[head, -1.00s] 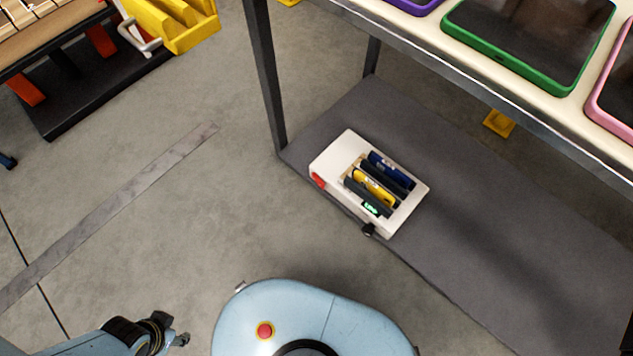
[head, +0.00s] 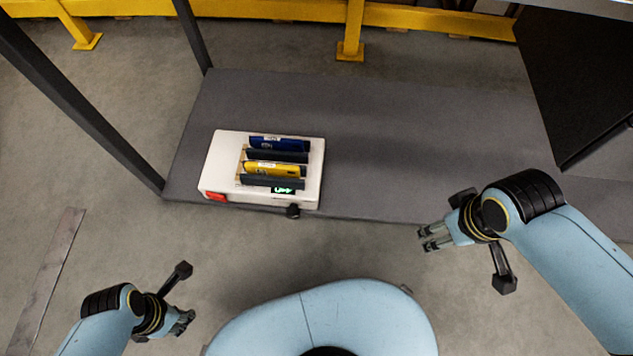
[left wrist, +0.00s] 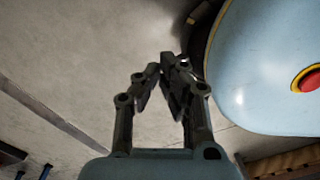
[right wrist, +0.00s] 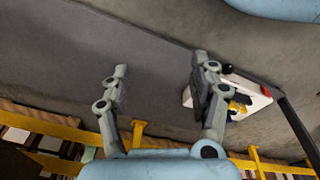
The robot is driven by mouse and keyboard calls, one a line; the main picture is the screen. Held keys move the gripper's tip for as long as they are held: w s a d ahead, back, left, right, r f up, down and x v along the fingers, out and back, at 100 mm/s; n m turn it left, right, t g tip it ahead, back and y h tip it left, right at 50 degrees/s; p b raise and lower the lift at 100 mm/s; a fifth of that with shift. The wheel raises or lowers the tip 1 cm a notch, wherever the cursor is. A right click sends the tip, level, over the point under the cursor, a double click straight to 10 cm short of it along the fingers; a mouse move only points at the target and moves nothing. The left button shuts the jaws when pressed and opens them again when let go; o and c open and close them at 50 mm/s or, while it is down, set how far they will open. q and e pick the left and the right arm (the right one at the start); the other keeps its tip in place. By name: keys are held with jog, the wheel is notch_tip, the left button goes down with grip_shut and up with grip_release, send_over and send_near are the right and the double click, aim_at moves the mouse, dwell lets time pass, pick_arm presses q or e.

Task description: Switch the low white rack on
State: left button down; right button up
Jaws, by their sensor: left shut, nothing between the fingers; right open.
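The low white rack (head: 312,190) sits on the grey lower shelf, near its left front corner, in the head view. It holds a blue pack (head: 279,143) and a yellow pack (head: 275,169) between dark dividers. A red switch (head: 215,196) is at its front left corner, a small lit green display (head: 283,190) on its front part, and a black knob (head: 293,211) at its front edge. My left gripper (head: 187,322) is shut and empty, in front of the shelf. My right gripper (head: 424,238) is open and empty, right of the rack and apart from it. The rack (right wrist: 262,100) also shows in the right wrist view.
The grey shelf (head: 420,130) is bare right of the rack. A dark table leg (head: 85,105) stands left of it. A yellow rail (head: 220,8) runs behind. Bare floor (head: 110,235) lies in front and left.

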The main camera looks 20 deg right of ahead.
pick_arm(q)
jog(key=w+d+f+n+t+b, duration=0.1)
jog(key=w+b, duration=0.4)
jog(key=w, duration=0.6)
jog(key=w+d+f+n+t+h+b, duration=0.1)
jog(key=w+b, duration=0.4)
jog(key=w, duration=0.6)
jog(key=shift+w+d+f+n+t, duration=0.3)
jog(key=shift+d+f+n, duration=0.2)
jog(key=shift+d+n, duration=0.65)
pick_arm(e)
jog(key=shift+a+r+t, duration=0.4)
jog(key=shift+a+r, duration=0.45)
jog(key=shift+a, duration=0.15)
pick_arm(q)
jog(key=shift+f+b, duration=0.1)
jog(key=shift+b, duration=0.2)
pick_arm(e)
jog(key=shift+w, duration=0.1)
